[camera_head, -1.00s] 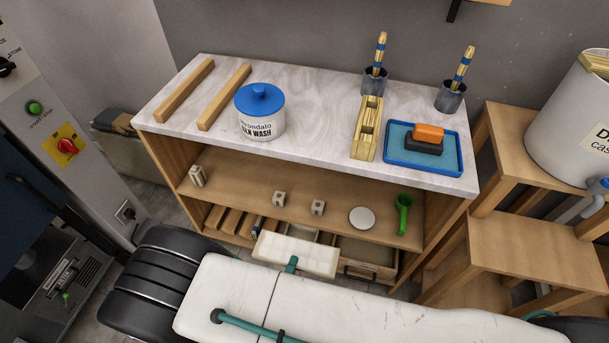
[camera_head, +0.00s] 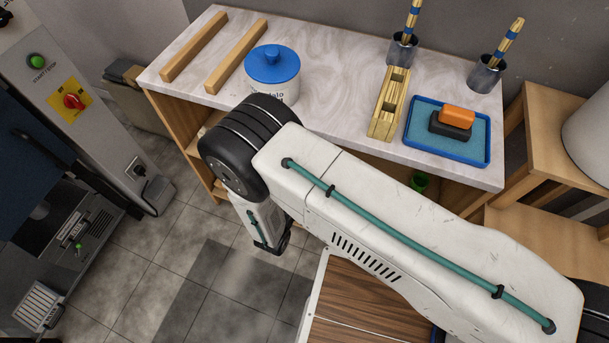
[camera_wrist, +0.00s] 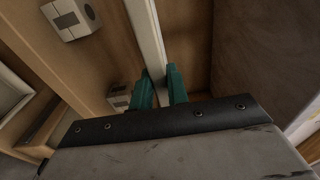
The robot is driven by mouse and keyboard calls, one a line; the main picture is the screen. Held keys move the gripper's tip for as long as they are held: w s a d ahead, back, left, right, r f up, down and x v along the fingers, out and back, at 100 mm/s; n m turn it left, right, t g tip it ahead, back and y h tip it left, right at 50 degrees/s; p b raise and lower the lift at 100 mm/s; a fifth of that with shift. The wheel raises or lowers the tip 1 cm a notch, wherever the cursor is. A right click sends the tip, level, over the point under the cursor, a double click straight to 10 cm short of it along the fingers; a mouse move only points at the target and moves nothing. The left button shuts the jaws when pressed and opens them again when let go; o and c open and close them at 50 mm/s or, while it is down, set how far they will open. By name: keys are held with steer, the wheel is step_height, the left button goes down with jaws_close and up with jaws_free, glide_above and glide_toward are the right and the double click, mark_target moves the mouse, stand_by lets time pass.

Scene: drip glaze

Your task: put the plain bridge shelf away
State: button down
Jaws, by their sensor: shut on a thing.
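My gripper (camera_wrist: 161,76) shows in the wrist view with two teal fingers. It is shut on a pale, narrow slab (camera_wrist: 147,32), seen nearly edge-on, which looks like the plain bridge shelf. The slab runs up and away from the fingers, in front of brown wooden surfaces. Its far end is out of the picture. In the head view my gripper and the slab are hidden, and my arm covers most of the cabinet's open front.
A pale block with holes (camera_wrist: 72,17) and another small block (camera_wrist: 118,97) are near the slab. The marble cabinet top (camera_head: 335,98) carries two wooden bars (camera_head: 195,46), a blue-lidded jar (camera_head: 273,66), a slotted wooden holder (camera_head: 388,105) and a blue tray (camera_head: 483,158). Floor (camera_head: 165,265) is open at left.

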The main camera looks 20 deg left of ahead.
steer(key=shift+w+a, duration=0.2)
steer(key=shift+w, duration=0.4)
steer(key=shift+w+a+f, duration=0.1)
steer(key=shift+w, duration=0.5)
step_height(320, 180, down, 3)
steer(key=shift+s+r, duration=0.1)
steer(key=shift+r, duration=0.05)
steer(key=shift+f, duration=0.4)
steer(key=shift+f, duration=0.55)
steer(key=c, duration=1.4)
jaws_free()
steer(key=shift+o, duration=0.2)
